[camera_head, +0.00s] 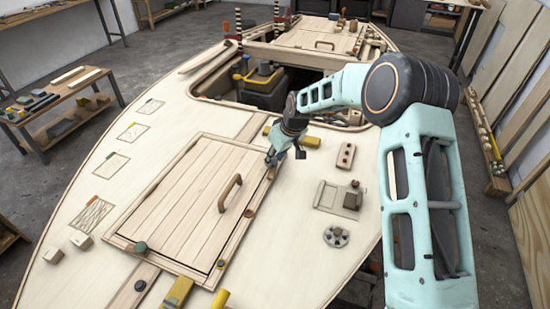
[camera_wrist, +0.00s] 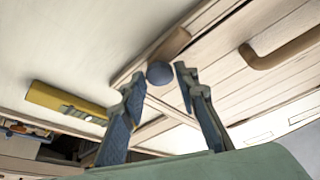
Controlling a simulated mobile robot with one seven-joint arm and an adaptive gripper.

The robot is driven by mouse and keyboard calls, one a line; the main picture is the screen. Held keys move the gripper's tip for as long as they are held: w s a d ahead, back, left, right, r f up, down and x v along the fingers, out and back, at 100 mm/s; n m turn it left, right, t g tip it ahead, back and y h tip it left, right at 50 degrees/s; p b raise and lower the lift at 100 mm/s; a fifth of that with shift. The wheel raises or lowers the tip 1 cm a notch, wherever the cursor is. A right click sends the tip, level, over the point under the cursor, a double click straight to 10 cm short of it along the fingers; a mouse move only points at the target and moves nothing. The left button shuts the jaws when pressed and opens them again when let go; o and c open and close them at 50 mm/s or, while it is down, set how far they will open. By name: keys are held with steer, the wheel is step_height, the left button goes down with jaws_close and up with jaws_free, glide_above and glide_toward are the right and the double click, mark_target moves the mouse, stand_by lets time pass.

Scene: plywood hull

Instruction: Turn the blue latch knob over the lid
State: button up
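The blue latch knob (camera_wrist: 159,73) shows in the wrist view as a round ball on a short wooden latch bar (camera_wrist: 172,44) at the lid's corner. My gripper (camera_wrist: 158,84) is open, with one finger on each side of the knob in the picture. I see a gap on both sides; I cannot tell how deep the knob lies between the fingertips. In the head view my gripper (camera_head: 284,157) is low over the upper right corner of the plank lid (camera_head: 180,190), and the blue knob is hidden or too small to make out there.
The lid has a wooden handle (camera_head: 229,192), also in the wrist view (camera_wrist: 285,52). A red knob (camera_head: 250,212) and green knobs (camera_head: 140,247) sit around its edge. A yellow block (camera_wrist: 65,100) lies near my gripper. An open hatch with a dark box (camera_head: 262,88) is beyond.

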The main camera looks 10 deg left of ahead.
jaws_close()
steer(key=shift+a+m+b, duration=0.1)
steer(key=shift+m+b, duration=0.2)
steer(key=shift+b, duration=0.1)
steer(key=m+b, duration=0.1)
steer(key=m+t+b, duration=0.1)
steer(key=shift+s+a+f+m+h+b, duration=0.15)
steer(key=shift+m+h+b, duration=0.15)
steer(key=shift+h+b, duration=0.1)
steer(key=m+h+b, duration=0.1)
steer(key=m, duration=0.1)
steer(key=m+h+b, duration=0.1)
steer(key=m, duration=0.2)
steer(key=shift+s+a+t+b, duration=0.1)
steer(key=shift+a+t+b, duration=0.1)
steer(key=shift+t+b, duration=0.2)
steer(key=m+h, duration=0.1)
steer(key=m, duration=0.2)
steer(key=m+h, duration=0.1)
steer(key=m, duration=0.2)
steer(key=shift+a, duration=0.2)
steer(key=m+h, duration=0.1)
steer(key=m, duration=0.2)
steer(key=shift+a+r+g+p, duration=0.1)
steer(key=shift+r+g+p, duration=0.1)
steer(key=shift+g+p, duration=0.2)
steer(key=shift+m+g+h+p, duration=0.4)
steer(key=shift+m+h, duration=0.1)
steer(key=shift+m, duration=0.8)
